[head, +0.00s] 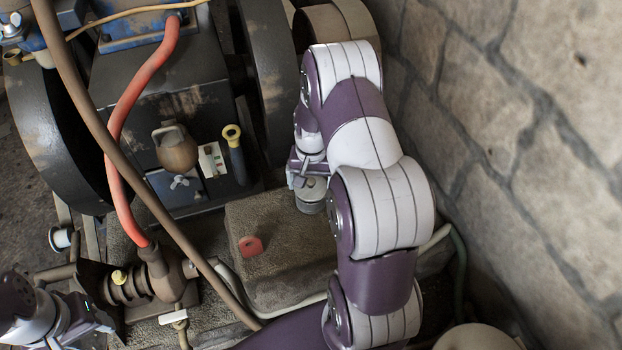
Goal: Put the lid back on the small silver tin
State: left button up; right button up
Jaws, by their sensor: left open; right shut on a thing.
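The small silver tin (311,205) stands at the back right of the stone block, close against my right gripper. My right gripper (301,181) is at the tin's top, shut on what looks like its lid (314,186). The arm and fingers partly hide the lid, and I cannot tell whether it is seated on the tin or just above it. My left gripper (88,330) is open at the lower left, well away from the tin, and partly cut off by the frame.
The stone block (285,255) carries a small red piece (250,246). Behind it is the dark engine with a red hose (125,110), a brown hose (90,110) and a yellow-ringed tool (235,150). A stone wall (530,130) bounds the right side.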

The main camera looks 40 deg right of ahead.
jog(key=shift+p, duration=0.35)
dwell(0.3)
jog(key=shift+f, duration=0.15)
dwell(1.0)
jog(key=shift+p, duration=0.5)
jog(key=o, duration=0.7)
jog(key=shift+o, duration=0.2)
notch_tip(320, 180, up, 7)
jog(key=p, duration=0.7)
